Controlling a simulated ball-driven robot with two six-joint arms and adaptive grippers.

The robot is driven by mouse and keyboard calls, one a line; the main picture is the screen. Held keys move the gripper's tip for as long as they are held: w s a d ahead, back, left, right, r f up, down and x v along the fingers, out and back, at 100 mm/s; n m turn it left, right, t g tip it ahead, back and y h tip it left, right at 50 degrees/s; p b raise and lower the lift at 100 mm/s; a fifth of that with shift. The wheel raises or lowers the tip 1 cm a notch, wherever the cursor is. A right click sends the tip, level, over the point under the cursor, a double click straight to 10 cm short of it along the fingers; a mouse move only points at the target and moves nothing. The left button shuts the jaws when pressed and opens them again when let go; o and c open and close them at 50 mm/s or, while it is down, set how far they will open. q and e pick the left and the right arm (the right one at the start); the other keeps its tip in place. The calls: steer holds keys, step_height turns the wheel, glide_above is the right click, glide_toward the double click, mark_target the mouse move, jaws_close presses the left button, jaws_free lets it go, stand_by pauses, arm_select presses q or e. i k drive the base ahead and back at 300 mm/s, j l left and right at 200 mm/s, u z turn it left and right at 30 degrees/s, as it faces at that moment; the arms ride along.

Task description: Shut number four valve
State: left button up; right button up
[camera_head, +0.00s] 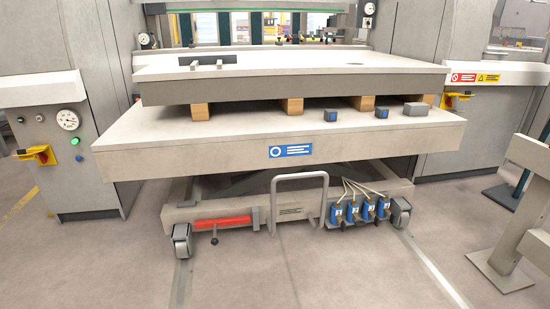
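A row of blue valve blocks with white number labels sits low on the front of the wheeled cart, right of its grey handle. The rightmost block (383,208) appears to be number four, though its label is too small to read surely. The leftmost block (338,214) appears to be number one. Pale hoses (358,189) run up from the blocks to the cart. Small dark parts show below the blocks; I cannot tell whether any valve is open or shut. Neither of my grippers is in view.
The grey tube handle (272,204) stands left of the valves, with a red bar (222,222) farther left. A caster (401,213) is close on their right. The cart's tabletop (200,158) overhangs them. Floor in front is clear; a grey rail (512,220) stands right.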

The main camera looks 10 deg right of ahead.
mark_target(391, 217)
steer(key=z, duration=1.25)
steer(key=i+l+u, duration=0.25)
steer(key=i+l, duration=0.65)
steer(key=l, duration=0.1)
